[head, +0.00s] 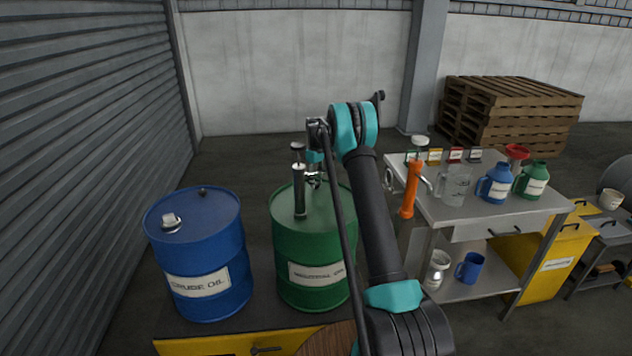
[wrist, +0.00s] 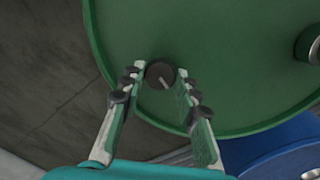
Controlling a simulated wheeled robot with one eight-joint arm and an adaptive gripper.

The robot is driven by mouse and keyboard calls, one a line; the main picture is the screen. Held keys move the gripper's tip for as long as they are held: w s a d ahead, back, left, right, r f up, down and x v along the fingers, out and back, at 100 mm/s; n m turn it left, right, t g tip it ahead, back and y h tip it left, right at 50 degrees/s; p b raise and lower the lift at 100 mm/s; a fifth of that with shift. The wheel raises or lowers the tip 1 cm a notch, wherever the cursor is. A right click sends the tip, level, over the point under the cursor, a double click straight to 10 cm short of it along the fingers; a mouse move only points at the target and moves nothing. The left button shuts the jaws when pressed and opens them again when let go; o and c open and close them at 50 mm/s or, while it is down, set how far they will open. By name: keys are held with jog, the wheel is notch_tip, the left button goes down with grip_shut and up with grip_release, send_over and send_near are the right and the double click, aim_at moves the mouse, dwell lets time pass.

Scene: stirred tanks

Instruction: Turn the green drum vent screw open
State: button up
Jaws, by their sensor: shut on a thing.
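The green drum (head: 300,250) stands upright left of my arm in the head view, with a pale label on its front. Its green top (wrist: 220,50) fills much of the wrist view. The vent screw (wrist: 160,75) is a dark round knob with a light line on it, near the drum's rim. My gripper (wrist: 160,78) is over the drum top, its two fingers closed on either side of the knob. In the head view the screw and fingertips are hidden behind my arm. A dark hand pump (head: 299,185) stands on the drum top.
A blue drum (head: 205,250) stands left of the green one. A steel table (head: 470,215) at right holds an orange pump (head: 411,185), a clear jug (head: 455,185), a blue jug (head: 495,183) and a green jug (head: 532,180). Pallets (head: 510,120) are stacked behind.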

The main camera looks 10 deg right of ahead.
aim_at(316, 183)
jog(key=shift+n, duration=0.4)
jog(key=o, duration=1.2)
jog(key=shift+c, duration=0.2)
notch_tip(316, 183, up, 12)
jog(key=shift+d, duration=0.1)
